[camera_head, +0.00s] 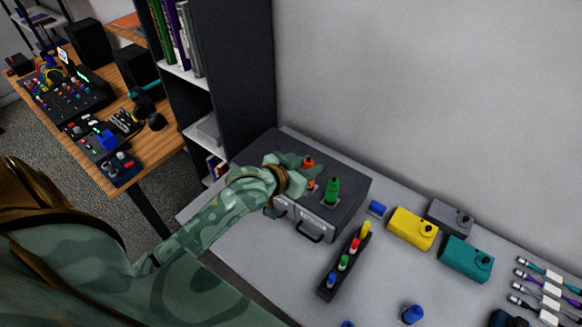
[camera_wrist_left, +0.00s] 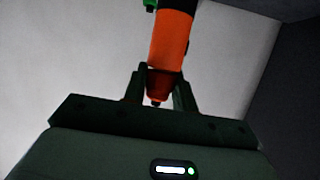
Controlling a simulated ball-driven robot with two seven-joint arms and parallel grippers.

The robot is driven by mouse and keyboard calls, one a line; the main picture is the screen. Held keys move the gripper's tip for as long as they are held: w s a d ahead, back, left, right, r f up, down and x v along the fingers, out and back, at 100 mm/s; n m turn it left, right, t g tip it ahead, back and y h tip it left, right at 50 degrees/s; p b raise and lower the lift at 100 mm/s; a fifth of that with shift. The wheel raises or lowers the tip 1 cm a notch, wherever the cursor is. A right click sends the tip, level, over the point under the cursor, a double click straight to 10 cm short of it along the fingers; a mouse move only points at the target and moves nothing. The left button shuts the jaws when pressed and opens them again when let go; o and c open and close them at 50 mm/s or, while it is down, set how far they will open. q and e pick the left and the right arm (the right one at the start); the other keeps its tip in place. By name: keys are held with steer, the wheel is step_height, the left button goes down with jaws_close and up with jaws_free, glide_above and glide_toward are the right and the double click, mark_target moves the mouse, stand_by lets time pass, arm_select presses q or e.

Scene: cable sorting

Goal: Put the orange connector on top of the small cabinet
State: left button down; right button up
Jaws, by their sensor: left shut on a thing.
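The orange connector (camera_head: 308,162) is upright at the small cabinet's top, near its back left part. In the left wrist view the orange connector (camera_wrist_left: 170,40) stands between my two fingers. My left gripper (camera_head: 303,172) is shut on its lower part. Whether the connector's base touches the cabinet top is hidden by my gripper. A green connector (camera_head: 332,190) stands on the cabinet top, just right of my gripper. My right gripper is not in view.
A black rack (camera_head: 329,280) with several coloured connectors lies in front of the cabinet. Yellow (camera_head: 405,228), grey (camera_head: 447,213) and teal (camera_head: 461,262) boxes are to the right. A dark bookshelf (camera_head: 246,70) rises close behind the cabinet's left side.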

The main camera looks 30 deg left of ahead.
arm_select(q)
steer(key=w+a+f+b, duration=0.1)
steer(key=a+f, duration=0.2)
steer(key=w+a+f+b, duration=0.1)
steer(key=w+a+f, duration=0.1)
steer(key=a+f, duration=0.1)
steer(key=w+a+f+b, duration=0.2)
steer(key=a+f, duration=0.1)
steer(key=f, duration=0.2)
steer(key=shift+w+f, duration=0.15)
steer(key=shift+f, duration=0.05)
steer(key=shift+d, duration=0.15)
steer(key=shift+f, duration=0.1)
steer(key=c, duration=1.1)
jaws_free()
